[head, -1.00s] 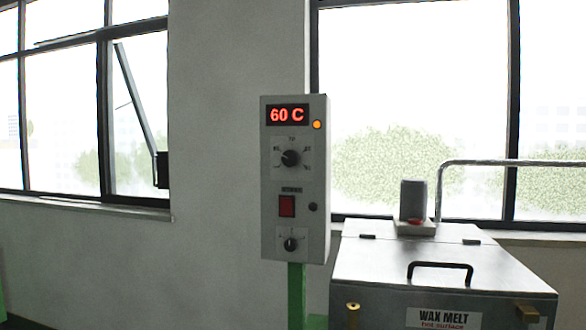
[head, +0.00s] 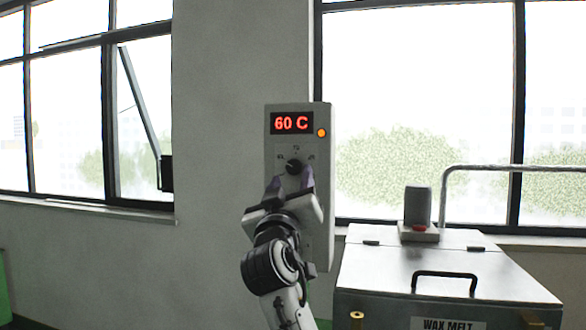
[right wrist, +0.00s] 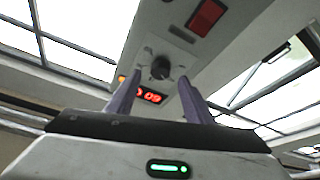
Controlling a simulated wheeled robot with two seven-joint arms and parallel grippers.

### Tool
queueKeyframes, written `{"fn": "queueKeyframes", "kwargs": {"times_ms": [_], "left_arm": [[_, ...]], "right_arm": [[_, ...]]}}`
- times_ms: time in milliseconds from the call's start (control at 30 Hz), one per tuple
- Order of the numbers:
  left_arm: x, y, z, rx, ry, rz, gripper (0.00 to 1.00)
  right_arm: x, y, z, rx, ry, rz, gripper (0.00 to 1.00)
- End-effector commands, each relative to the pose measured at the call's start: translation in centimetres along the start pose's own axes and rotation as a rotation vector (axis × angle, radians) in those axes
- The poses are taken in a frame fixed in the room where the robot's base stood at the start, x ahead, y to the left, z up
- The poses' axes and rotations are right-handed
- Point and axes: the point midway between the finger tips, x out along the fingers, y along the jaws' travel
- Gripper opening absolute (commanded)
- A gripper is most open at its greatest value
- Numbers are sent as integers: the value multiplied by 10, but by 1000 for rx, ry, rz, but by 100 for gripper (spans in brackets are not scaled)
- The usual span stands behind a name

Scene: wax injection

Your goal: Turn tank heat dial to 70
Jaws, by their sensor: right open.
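The control box (head: 321,225) stands upright with a red display (head: 291,123) that reads 60 C. The black heat dial (head: 293,166) sits just below the display. My right gripper (head: 290,184) is open, with its two purple fingers pointing up at the box just below the dial. In the right wrist view the dial (right wrist: 160,67) shows beyond and between the open fingertips (right wrist: 161,78), apparently not gripped. The lower part of the box face is hidden behind my right gripper and arm in the head view. My left gripper is not in view.
An orange lamp (head: 321,133) is beside the display. A red switch (right wrist: 206,15) shows on the box in the right wrist view. The wax melt tank (head: 440,266) with a black handle stands to the right. Plain wall (head: 215,150) is left of the box.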

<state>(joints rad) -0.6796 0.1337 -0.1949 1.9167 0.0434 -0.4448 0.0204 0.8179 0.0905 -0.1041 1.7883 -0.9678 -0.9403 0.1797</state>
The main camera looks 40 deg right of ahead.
Motion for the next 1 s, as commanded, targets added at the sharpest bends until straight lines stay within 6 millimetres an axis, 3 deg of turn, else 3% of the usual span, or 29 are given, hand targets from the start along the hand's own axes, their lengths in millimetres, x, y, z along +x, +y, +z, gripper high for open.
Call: {"fn": "queueKeyframes", "kwargs": {"times_ms": [200, 600, 667, 867, 1000], "left_arm": [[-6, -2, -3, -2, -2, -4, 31], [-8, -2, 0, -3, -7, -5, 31], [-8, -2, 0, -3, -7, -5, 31], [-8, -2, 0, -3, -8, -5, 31], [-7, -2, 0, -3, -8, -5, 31]], "right_arm": [[33, 0, -1, -1, 1, -1, 48], [42, 0, 0, 1, 1, -2, 48], [42, 0, 0, 1, 1, -2, 41], [42, -1, 0, 1, 0, -2, 7], [41, -1, 1, 4, 0, -1, 6]]}}
